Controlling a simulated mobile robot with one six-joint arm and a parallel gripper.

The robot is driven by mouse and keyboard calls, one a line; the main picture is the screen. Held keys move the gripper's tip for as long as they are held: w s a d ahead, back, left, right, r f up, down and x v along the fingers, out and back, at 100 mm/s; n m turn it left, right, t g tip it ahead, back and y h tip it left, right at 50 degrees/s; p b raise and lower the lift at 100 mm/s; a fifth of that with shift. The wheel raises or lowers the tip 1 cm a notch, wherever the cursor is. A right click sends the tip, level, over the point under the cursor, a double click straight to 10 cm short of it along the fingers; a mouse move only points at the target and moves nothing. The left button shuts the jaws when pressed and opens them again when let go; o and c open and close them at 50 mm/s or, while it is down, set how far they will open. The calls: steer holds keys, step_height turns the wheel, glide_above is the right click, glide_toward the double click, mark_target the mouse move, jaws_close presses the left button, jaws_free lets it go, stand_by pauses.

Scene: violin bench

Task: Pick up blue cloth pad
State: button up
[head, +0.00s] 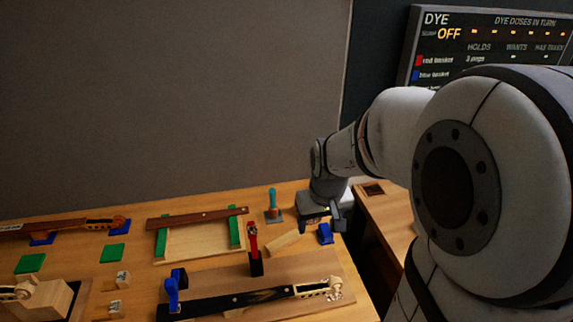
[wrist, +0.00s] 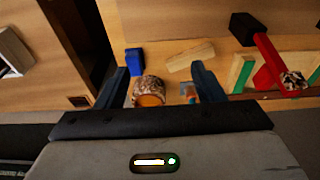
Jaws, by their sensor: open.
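A small blue piece (head: 325,234) lies near the bench's right edge, just below my gripper (head: 322,214); whether it is cloth is too small to tell. In the wrist view the blue piece (wrist: 135,62) is beyond my left finger, beside a mottled round thing with an orange end (wrist: 150,92). My gripper (wrist: 160,80) is open, with nothing held between its fingers. Flat blue pads (head: 42,239) also lie at the far left under a dark violin neck (head: 50,227), which partly covers them.
Green pads (head: 113,253) and a wood frame (head: 200,240) lie left. A dark gap separates the bench from another wooden surface (head: 390,215).

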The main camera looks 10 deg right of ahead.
steer(key=p, duration=0.3)
glide_toward(326, 229)
steer(key=shift+s+a+f+g, duration=0.15)
steer(key=shift+a+f, duration=0.1)
steer(key=shift+f, duration=0.25)
steer(key=shift+s+a+f+g, duration=0.15)
steer(key=shift+a+f, duration=0.1)
steer(key=shift+f, duration=0.25)
steer(key=shift+w+d+f, duration=0.1)
steer(key=shift+w+f, duration=0.05)
steer(key=shift+f, duration=0.55)
steer(key=shift+w+f, duration=0.15)
steer(key=shift+f, duration=0.55)
steer(key=f, duration=0.1)
steer(key=w+f+p, duration=0.1)
steer(key=f, duration=0.2)
steer(key=shift+w+d+p, duration=0.25)
steer(key=shift+d+p, duration=0.05)
steer(key=shift+d, duration=0.1)
steer(key=shift+f, duration=0.6)
steer(key=c, duration=1.1)
